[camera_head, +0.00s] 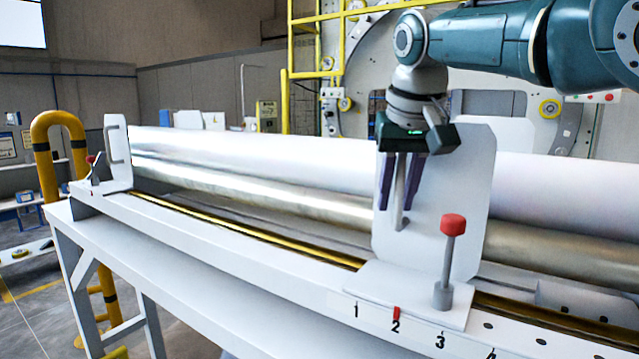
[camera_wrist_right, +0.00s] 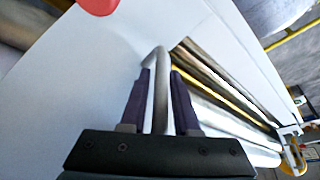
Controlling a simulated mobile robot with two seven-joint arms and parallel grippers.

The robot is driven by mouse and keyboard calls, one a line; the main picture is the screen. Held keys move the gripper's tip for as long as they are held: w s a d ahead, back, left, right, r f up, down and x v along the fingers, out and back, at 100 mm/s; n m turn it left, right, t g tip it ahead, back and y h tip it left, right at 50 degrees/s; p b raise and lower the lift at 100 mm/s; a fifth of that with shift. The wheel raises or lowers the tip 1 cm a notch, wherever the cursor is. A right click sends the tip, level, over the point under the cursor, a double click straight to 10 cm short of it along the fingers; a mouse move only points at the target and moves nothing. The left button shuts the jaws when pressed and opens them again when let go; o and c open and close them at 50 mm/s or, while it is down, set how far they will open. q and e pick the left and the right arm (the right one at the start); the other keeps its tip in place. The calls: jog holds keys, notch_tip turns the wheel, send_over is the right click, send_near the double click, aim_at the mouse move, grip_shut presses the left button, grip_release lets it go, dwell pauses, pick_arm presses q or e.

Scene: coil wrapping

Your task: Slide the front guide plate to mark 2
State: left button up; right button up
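The front guide plate (camera_head: 462,170) is a white upright plate on a foot (camera_head: 395,290) that sits on the rail, with a grey bar handle (camera_head: 400,200) on its face. A red-knobbed pin (camera_head: 453,225) stands on the foot. A small red tag (camera_head: 396,313) at the foot's lower edge lines up with mark 2 (camera_head: 396,326). My right gripper (camera_head: 402,195) points down with its purple fingers on either side of the handle. In the right wrist view, the handle (camera_wrist_right: 160,90) stands between the fingers, with a visible gap on the right. My left gripper is out of view.
A second white plate (camera_head: 118,155) stands at the rail's far left end. Shiny rollers (camera_head: 250,190) run behind the rail. Marks 1, 3 and 4 are printed along the white front beam (camera_head: 180,235). A yellow-black post (camera_head: 50,150) stands at left.

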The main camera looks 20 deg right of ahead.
aim_at(402, 165)
jog(key=shift+s+r+p, duration=0.1)
jog(key=shift+r+p, duration=0.35)
jog(key=shift+r, duration=0.05)
jog(key=shift+p+v, duration=0.75)
jog(key=shift+v, duration=0.2)
jog(key=v, duration=0.6)
jog(key=shift+s+r, duration=0.15)
jog(key=shift+r, duration=0.2)
jog(key=shift+s+r, duration=0.1)
